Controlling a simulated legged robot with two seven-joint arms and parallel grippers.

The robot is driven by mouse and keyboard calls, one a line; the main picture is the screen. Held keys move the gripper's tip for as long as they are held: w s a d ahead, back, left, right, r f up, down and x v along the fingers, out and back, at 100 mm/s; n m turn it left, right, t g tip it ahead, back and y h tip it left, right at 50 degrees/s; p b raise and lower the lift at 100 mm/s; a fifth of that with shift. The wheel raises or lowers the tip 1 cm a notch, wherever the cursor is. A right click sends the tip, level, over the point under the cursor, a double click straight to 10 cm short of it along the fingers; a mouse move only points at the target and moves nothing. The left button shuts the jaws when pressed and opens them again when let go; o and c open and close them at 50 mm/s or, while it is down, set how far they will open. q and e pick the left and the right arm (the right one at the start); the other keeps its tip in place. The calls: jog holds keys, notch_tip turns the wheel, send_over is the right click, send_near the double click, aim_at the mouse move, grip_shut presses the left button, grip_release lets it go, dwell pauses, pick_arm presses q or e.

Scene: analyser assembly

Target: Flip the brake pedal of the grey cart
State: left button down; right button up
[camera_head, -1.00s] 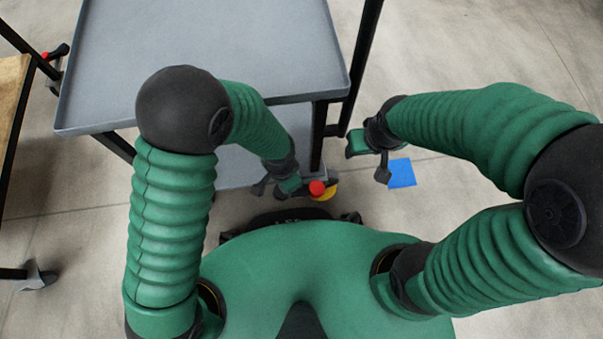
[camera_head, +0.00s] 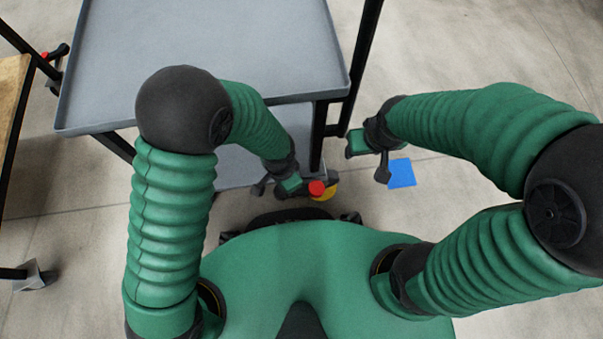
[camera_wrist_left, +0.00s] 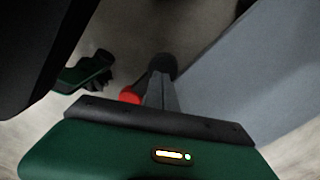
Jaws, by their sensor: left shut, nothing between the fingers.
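The grey cart (camera_head: 215,50) stands in front of me, its tray filling the upper left of the head view. Its red brake pedal (camera_head: 317,188) is low at the cart's near right corner, beside a yellow part (camera_head: 329,194). My left gripper (camera_head: 270,188) is low, just left of the pedal. In the left wrist view the shut, empty fingers (camera_wrist_left: 160,92) point past the red pedal (camera_wrist_left: 130,95), which is close on their left; contact cannot be told. My right gripper (camera_head: 381,172) hangs right of the cart corner, away from the pedal; its finger opening is unclear.
A wooden-topped table (camera_head: 12,95) stands at the left edge, with a caster (camera_head: 35,275) below. Another red pedal (camera_head: 45,55) shows at the far left. A blue square (camera_head: 401,173) lies on the floor near my right gripper. Floor to the right is clear.

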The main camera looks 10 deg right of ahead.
pick_arm(q)
jog(key=shift+f+b, duration=0.8)
jog(key=shift+f, duration=0.55)
dwell(1.1)
notch_tip(320, 180, up, 7)
jog(key=p, duration=0.7)
jog(key=shift+r+p, duration=0.15)
jog(key=shift+p, duration=0.2)
